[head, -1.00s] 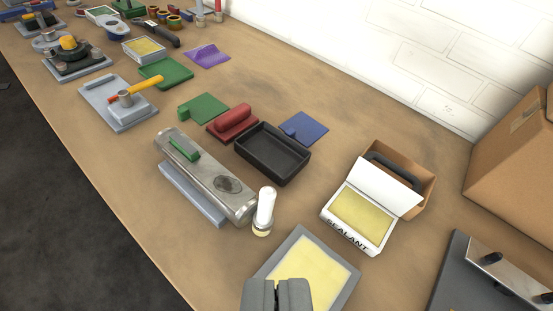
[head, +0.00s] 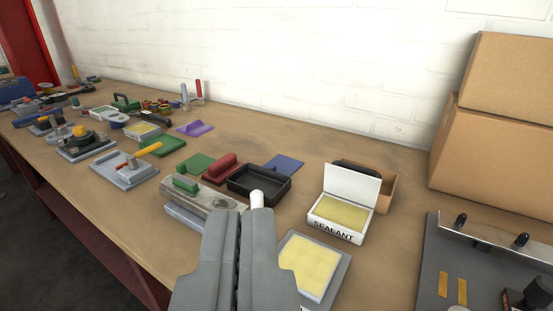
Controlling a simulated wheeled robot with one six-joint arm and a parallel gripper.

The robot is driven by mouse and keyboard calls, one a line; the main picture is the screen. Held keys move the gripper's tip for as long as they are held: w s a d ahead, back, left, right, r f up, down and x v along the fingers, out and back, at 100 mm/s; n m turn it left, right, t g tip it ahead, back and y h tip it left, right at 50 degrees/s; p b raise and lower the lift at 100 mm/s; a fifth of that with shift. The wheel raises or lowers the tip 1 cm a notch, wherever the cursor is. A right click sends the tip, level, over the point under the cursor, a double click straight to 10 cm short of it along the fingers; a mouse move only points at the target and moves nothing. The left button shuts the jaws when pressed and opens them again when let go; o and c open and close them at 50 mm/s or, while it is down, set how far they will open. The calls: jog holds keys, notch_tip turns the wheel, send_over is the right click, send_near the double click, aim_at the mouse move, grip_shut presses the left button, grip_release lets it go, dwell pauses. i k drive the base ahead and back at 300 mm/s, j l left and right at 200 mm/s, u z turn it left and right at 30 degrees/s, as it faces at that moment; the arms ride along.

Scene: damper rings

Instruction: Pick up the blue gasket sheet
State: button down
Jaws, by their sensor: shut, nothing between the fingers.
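The blue gasket sheet (head: 286,165) lies flat on the workbench, behind the black tray (head: 258,184), which hides part of its near edge. My gripper (head: 240,215) is in the lower middle of the head view, its two grey fingers shut together with nothing between them. It is nearer to the camera than the blue sheet and apart from it. The fingers cover part of the metal block and of the yellow pad in the picture.
Right of the blue sheet stands an open white SEALANT box (head: 340,217) before a cardboard tray. A yellow pad (head: 310,265) lies in front. Cardboard boxes (head: 493,140) stand at right, a white wall behind.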

aim_at(282, 164)
jog(key=i+j+z, duration=0.2)
jog(key=i+j, duration=0.2)
jog(key=j, duration=0.2)
jog(key=i+j+z, duration=0.15)
jog(key=j, duration=0.2)
jog(key=i+j+z, duration=0.1)
jog(key=i+j, duration=0.15)
jog(key=j, duration=0.1)
